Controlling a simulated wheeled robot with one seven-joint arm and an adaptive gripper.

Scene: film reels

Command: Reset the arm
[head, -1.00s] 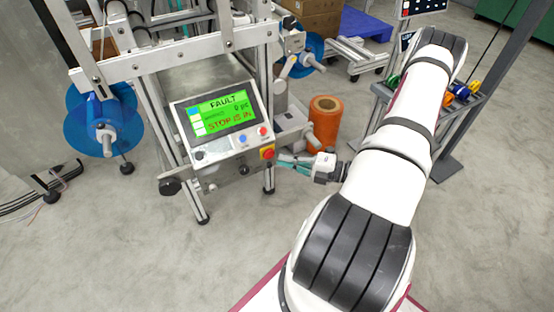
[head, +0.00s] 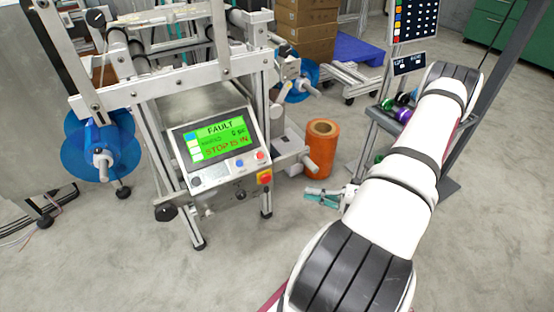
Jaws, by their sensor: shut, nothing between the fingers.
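My gripper (head: 308,197) is at the middle right of the head view, low in front of the orange roll, with teal fingertips pointing left. It is shut and empty, apart from the machine. My white arm runs from the bottom up to the right and folds back to the gripper. The control panel (head: 216,147) on the machine shows a green screen reading FAULT and STOP IS IN. A red button on a yellow base (head: 264,177) is at the panel's lower right corner, left of my gripper with a gap between.
An orange roll (head: 320,150) stands on the floor behind my gripper. A rack with small coloured reels (head: 404,114) stands behind my arm under a colour chart board (head: 412,20). A blue reel (head: 100,150) hangs at the machine's left. The floor in front is clear.

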